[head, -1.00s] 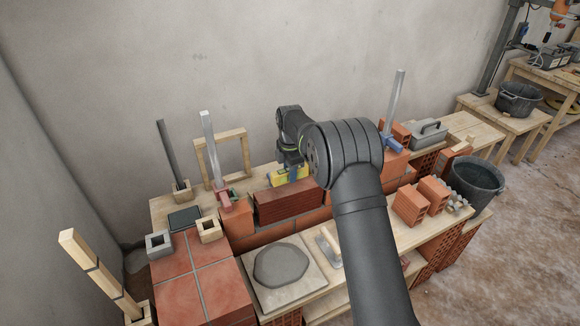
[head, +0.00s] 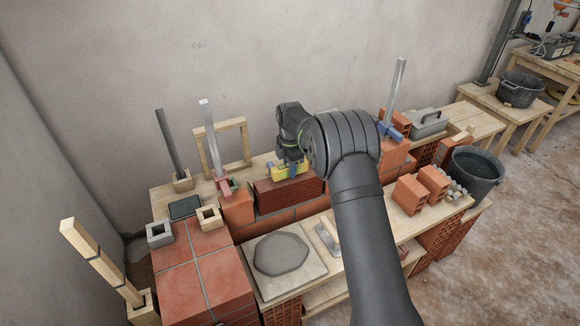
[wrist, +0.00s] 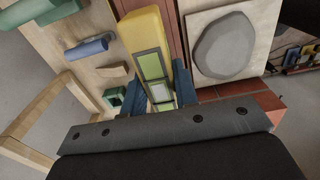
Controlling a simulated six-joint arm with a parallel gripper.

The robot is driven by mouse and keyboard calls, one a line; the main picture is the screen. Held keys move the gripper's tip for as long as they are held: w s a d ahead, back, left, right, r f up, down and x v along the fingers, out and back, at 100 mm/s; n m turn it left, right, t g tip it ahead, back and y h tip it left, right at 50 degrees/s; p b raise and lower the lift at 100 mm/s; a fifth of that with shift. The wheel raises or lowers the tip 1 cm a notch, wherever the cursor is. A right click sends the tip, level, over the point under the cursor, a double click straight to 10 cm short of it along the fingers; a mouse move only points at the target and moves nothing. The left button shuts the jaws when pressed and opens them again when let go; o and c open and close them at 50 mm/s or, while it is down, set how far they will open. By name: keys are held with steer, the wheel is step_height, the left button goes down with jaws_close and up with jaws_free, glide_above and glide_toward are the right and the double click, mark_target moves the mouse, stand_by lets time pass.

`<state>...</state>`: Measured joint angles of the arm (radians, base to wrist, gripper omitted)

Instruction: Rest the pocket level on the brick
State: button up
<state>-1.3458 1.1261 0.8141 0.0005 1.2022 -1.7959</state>
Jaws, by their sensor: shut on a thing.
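The yellow pocket level (head: 290,171) has green vial windows and is held in my gripper (head: 292,162). The wrist view shows the level (wrist: 147,38) lengthwise, with the blue-grey fingers of my gripper (wrist: 162,93) shut on its two sides. The dark red brick (head: 285,193) sits on the low brick wall just under the level. Part of the brick (wrist: 173,22) shows beside the level in the wrist view. The level is over the brick's top, close to it; I cannot tell if they touch. My arm hides the right end of the brick.
A grey mortar pat on a board (head: 315,278) lies in front of the wall, with a trowel (head: 328,240) beside it. A metal post with a red clamp (head: 224,185) stands left; another with a blue clamp (head: 391,131) stands right. A wooden frame (head: 245,143) stands behind.

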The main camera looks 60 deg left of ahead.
steer(key=shift+f, duration=0.1)
stand_by(0.4)
steer(key=shift+f, duration=0.25)
steer(key=shift+f, duration=0.2)
stand_by(0.3)
steer(key=o, duration=1.1)
step_height(320, 180, up, 17)
steer(key=shift+r, duration=0.2)
steer(key=shift+f, duration=0.1)
step_height(320, 180, down, 17)
steer(key=shift+f, duration=0.2)
steer(key=shift+r, duration=0.15)
